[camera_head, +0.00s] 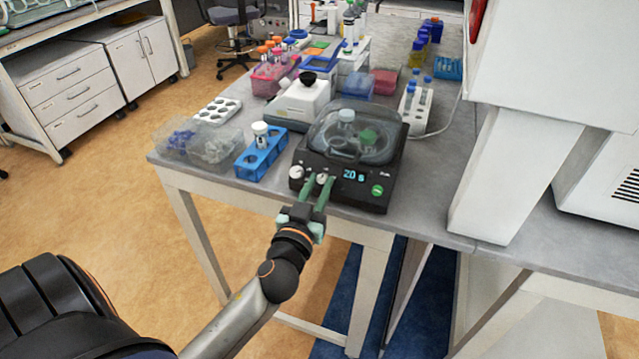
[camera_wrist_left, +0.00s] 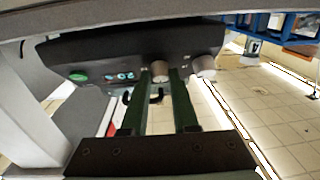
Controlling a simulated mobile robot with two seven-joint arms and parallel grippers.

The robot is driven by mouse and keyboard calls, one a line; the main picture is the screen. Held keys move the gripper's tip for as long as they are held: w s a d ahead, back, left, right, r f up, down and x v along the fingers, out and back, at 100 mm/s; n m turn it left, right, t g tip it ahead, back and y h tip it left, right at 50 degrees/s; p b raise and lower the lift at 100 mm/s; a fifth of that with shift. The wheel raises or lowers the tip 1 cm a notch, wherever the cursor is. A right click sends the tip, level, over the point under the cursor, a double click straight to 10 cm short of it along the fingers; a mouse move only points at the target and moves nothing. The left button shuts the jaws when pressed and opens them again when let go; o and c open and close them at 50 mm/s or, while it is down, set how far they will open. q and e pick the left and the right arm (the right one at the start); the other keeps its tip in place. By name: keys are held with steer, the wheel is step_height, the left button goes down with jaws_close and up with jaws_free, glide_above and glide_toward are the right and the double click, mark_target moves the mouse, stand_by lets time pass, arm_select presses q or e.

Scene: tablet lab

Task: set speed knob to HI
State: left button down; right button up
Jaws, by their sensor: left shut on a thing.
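A black bench device (camera_head: 345,190) with a clear domed lid stands at the table's front edge. Its front panel has two pale round knobs, a blue lit display (camera_head: 353,175) that seems to read 20 s, and a green button (camera_head: 377,190). My left gripper (camera_head: 318,186) reaches up from below with its green fingers on the knob nearer the display (camera_head: 322,178). In the left wrist view the fingers (camera_wrist_left: 162,80) lie on either side of that knob (camera_wrist_left: 160,70). The other knob (camera_wrist_left: 203,65) is free beside them. Knob labels and pointer are too small to read. My right gripper is not in view.
A white rack with tubes (camera_head: 415,105) stands behind right. The grey table (camera_head: 430,190) is bare to the device's right.

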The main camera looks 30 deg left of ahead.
arm_select(q)
steer(key=m+h, duration=0.1)
steer(key=m+h+p, duration=0.1)
steer(key=shift+a+r+m, duration=0.15)
steer(key=shift+r+m, duration=0.05)
steer(key=shift+m, duration=0.1)
steer(key=m+h+p, duration=0.1)
steer(key=m, duration=0.1)
steer(key=m+h+p, duration=0.2)
steer(key=m, duration=0.1)
steer(key=m+h+p, duration=0.2)
steer(key=shift+a+r+m, duration=0.2)
steer(key=shift+a+m, duration=0.1)
steer(key=m+g+h+p, duration=0.1)
steer(key=m, duration=0.2)
steer(key=shift+a+h, duration=0.15)
steer(key=shift+h, duration=0.15)
steer(key=shift+f+m+g+h+p, duration=0.15)
steer(key=shift+m+g+h, duration=0.2)
steer(key=shift+m, duration=0.35)
steer(key=shift+r+m+g+h+p, duration=0.15)
steer(key=shift+m+g+h, duration=0.15)
steer(key=shift+m, duration=0.4)
steer(key=shift+f, duration=0.1)
steer(key=c, duration=0.7)
jaws_free()
